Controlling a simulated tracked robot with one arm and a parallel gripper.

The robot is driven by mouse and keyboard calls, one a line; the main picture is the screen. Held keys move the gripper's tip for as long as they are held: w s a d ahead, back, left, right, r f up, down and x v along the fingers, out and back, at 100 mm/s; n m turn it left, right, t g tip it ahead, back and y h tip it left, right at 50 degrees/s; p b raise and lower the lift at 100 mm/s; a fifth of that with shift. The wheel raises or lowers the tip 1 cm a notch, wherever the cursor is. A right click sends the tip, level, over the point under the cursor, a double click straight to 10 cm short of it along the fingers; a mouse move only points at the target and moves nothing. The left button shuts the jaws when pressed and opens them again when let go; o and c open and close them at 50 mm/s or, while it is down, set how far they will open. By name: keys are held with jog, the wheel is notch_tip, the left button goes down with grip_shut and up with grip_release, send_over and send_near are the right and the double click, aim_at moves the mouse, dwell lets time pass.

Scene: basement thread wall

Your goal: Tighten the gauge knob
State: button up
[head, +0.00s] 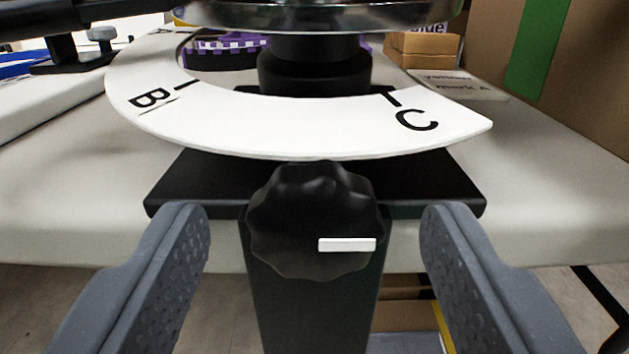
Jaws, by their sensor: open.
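The gauge knob (295,225) is black and lobed, with a white bar mark (347,245) on its right half, lying about level. It sits on the front of a black post (312,305), under a white curved dial plate (300,125) lettered B at left and C at right. My gripper (314,225) is open, one grey finger on each side of the knob. There is a clear gap between each finger and the knob, and neither appears to touch it. How far the fingertips are from the knob in depth is hard to tell.
A black plate (430,183) lies behind the knob, above a light table (560,190). A round metal rim (320,14) hangs over the dial. Cardboard boxes (425,48) and a large box with green tape (590,80) stand at back right. A purple checked item (220,52) is behind.

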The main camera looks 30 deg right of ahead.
jog(key=shift+w+d, duration=0.2)
jog(key=shift+w, duration=0.1)
jog(key=shift+c, duration=0.4)
